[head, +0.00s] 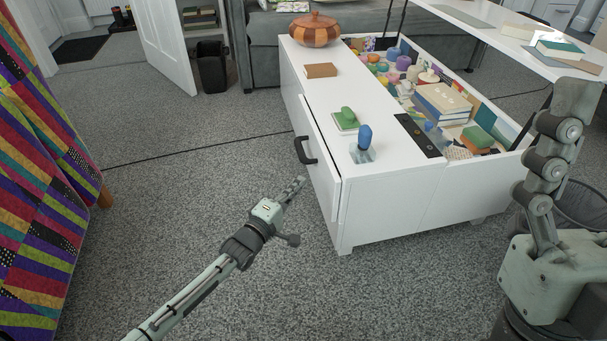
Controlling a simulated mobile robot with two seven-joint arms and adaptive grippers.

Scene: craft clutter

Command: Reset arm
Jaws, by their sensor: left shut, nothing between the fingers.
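My left gripper (294,187) reaches in from the lower left, over the grey carpet. It is shut and empty, in front of the white cabinet (390,210) and just below its black handle (305,150), apart from the handle in the picture. My right arm stands at the right edge, bent upward. Its gripper is not in view.
The cabinet's drawer front (322,160) looks slightly ajar. On top are a wooden pot (315,30), a brown block (321,70), a green item (346,116) and a blue-topped bottle (364,140). An open compartment holds craft clutter. Carpet (190,190) lies free at left.

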